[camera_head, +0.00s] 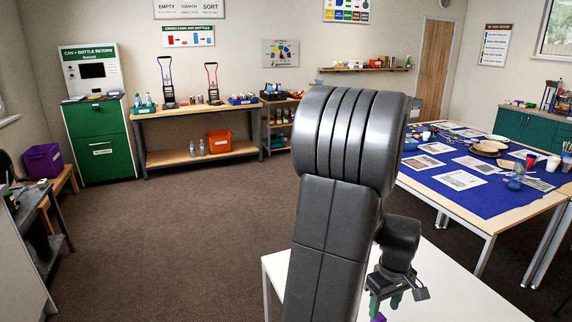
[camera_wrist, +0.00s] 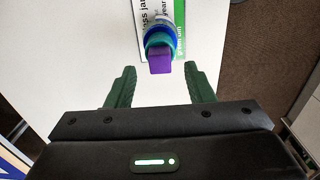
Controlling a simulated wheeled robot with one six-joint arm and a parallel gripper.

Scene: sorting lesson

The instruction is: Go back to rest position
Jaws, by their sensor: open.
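My gripper (camera_wrist: 160,75) is open, with its two green fingers spread apart above a white table. It also shows in the head view (camera_head: 384,300), low at the right of my arm. Between and just beyond the fingertips is a purple piece (camera_wrist: 160,60) with blue and teal round parts behind it. I cannot tell whether these are one object or a stack, or how far below the fingers they are. A bit of purple also shows at the bottom edge of the head view (camera_head: 379,318).
A printed card (camera_wrist: 152,14) lies on the white table (camera_head: 450,300). A table with a blue cloth (camera_head: 480,200) and several items stands at the right. A green return machine (camera_head: 100,140) and a wooden bench (camera_head: 190,112) stand at the back. The carpet at the left is clear.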

